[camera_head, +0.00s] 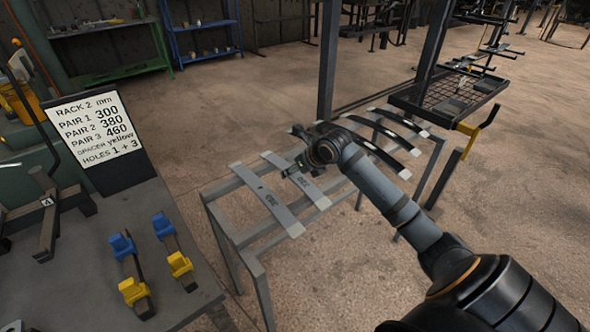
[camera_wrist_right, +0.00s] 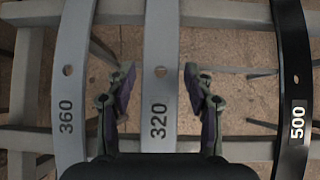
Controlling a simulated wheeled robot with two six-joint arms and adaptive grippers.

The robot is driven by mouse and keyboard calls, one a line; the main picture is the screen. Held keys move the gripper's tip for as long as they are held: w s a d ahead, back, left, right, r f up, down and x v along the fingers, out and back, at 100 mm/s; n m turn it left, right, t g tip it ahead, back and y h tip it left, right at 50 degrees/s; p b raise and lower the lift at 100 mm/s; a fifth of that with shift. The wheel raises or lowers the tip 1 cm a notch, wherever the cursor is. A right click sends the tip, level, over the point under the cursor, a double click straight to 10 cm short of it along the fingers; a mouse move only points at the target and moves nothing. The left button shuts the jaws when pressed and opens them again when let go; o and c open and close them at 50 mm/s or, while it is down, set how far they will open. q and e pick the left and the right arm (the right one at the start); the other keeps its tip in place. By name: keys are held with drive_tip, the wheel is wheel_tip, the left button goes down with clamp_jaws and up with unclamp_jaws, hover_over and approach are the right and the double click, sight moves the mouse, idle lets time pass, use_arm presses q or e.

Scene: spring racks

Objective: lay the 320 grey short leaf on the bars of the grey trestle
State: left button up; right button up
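The 320 grey short leaf (camera_wrist_right: 158,100) lies across the bars of the grey trestle (camera_wrist_right: 228,142), between the 360 grey leaf (camera_wrist_right: 70,70) and the black 500 leaf (camera_wrist_right: 293,75). In the head view the 320 leaf (camera_head: 312,193) is partly hidden by my right gripper (camera_head: 297,170), and the trestle (camera_head: 222,188) stands mid-picture. In the right wrist view my right gripper (camera_wrist_right: 159,75) is open, one finger on each side of the 320 leaf, with gaps between fingers and leaf. My left gripper is not in view.
The 360 leaf (camera_head: 266,196) and several black leaves (camera_head: 402,130) share the trestle. A dark bench (camera_head: 190,300) with blue and yellow clamps (camera_head: 122,246) and a sign (camera_head: 92,125) is at left. A mesh tray (camera_head: 445,95) stands behind at right.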

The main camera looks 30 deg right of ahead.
drive_tip(key=shift+o, duration=0.9)
drive_tip(key=shift+f, duration=0.2)
drive_tip(key=shift+s+d+r, duration=0.1)
drive_tip(key=v, duration=0.6)
drive_tip(key=shift+s+d+r, duration=0.1)
drive_tip(key=shift+d+r, duration=0.05)
drive_tip(key=shift+d, duration=0.1)
drive_tip(key=shift+s+a+r, duration=0.25)
drive_tip(key=shift+s+r, duration=0.1)
drive_tip(key=shift+r, duration=0.1)
